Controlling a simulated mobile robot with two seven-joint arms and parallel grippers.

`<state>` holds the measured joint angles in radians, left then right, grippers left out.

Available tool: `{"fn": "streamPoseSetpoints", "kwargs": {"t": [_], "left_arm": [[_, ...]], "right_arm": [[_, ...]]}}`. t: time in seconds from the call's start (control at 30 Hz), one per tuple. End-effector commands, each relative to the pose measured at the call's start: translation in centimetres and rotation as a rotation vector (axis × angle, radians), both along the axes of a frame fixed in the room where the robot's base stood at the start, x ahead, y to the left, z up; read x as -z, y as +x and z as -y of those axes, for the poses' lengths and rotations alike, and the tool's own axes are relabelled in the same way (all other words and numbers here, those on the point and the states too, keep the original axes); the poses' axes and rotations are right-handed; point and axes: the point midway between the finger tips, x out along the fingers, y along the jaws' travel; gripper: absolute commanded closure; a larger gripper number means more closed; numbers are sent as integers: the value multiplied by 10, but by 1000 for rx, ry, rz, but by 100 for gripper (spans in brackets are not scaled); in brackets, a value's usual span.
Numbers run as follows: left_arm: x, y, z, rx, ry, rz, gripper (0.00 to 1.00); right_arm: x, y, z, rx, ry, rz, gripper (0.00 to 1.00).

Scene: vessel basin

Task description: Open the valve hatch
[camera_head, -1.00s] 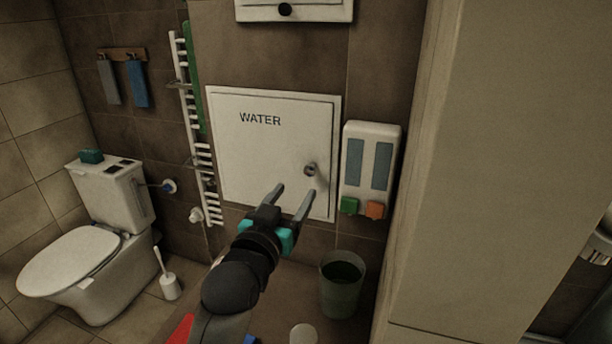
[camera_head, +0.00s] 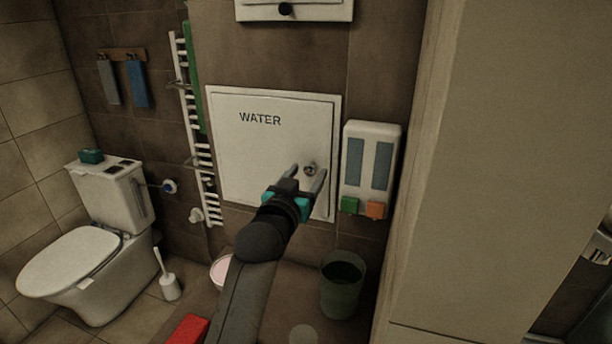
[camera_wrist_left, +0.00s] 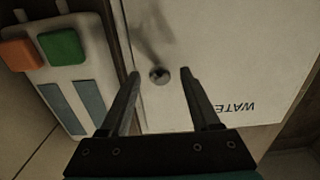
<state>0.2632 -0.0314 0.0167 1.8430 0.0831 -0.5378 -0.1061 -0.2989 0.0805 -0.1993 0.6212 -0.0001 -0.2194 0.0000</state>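The valve hatch (camera_head: 250,150) is a white square panel marked WATER on the brown tiled wall, and it looks shut. The hatch (camera_wrist_left: 225,60) appears upside down there. My right gripper is not in view.
A white dispenser (camera_head: 368,165) with green and orange tabs hangs close to the hatch's right. A towel rail (camera_head: 190,120) runs along its left. A bin (camera_head: 343,290) stands below, and a toilet (camera_head: 95,250) is at the left.

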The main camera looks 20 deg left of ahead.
Motion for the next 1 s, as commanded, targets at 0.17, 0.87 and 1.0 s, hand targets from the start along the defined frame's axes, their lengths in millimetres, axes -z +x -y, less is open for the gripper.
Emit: {"fn": "streamPoseSetpoints", "kwargs": {"t": [0.17,0.87,1.0], "left_arm": [[0,0,0,0,0,0,58],[0,0,0,0,0,-1,100],[0,0,0,0,0,-1,100]], "right_arm": [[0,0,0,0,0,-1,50],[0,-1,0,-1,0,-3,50],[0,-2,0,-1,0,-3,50]]}}
